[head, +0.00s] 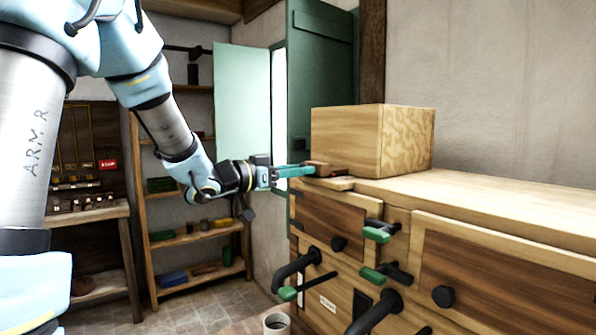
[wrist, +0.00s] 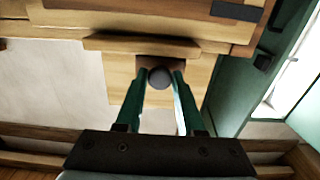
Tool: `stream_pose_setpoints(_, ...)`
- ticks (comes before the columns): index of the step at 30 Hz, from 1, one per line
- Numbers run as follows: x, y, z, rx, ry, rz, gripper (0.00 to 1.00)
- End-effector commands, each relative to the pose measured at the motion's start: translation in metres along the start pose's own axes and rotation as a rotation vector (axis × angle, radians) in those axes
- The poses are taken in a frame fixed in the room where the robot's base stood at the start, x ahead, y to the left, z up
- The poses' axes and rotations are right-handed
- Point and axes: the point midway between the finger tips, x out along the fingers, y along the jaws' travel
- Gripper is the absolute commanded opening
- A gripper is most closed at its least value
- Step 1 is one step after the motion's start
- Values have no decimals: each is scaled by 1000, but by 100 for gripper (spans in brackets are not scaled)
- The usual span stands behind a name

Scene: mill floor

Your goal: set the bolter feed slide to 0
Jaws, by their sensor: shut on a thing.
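My gripper (head: 292,172) reaches in from the left to the left end of the wooden machine top, beside a large pale wooden box (head: 345,140). In the wrist view its two green fingers (wrist: 161,76) are shut on a dark round knob (wrist: 160,79). The knob sits in front of a small brown wooden piece, over a pale wooden board (wrist: 121,72). I take this to be the bolter feed slide. In the head view a small brown block (head: 319,169) shows at the fingertips, and the knob is hidden. No scale or number is readable.
The machine front (head: 480,270) below carries dark round knobs, black pipes and several green-handled levers (head: 376,235). A green shutter (head: 322,75) stands open behind my gripper. Shelves (head: 195,238) stand at the back left. The machine top (head: 480,197) right of the box is clear.

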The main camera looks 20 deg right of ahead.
Motion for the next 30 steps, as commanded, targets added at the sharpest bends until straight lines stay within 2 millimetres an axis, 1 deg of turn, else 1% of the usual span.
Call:
stream_pose_setpoints(1, 0, 0, 0, 0, 0, 0, 12)
stream_pose_setpoints(4, 0, 0, 0, 0, 0, 0, 1)
stream_pose_setpoints(5, 0, 0, 0, 0, 0, 0, 0)
stream_pose_setpoints(30, 0, 0, 0, 0, 0, 0, 0)
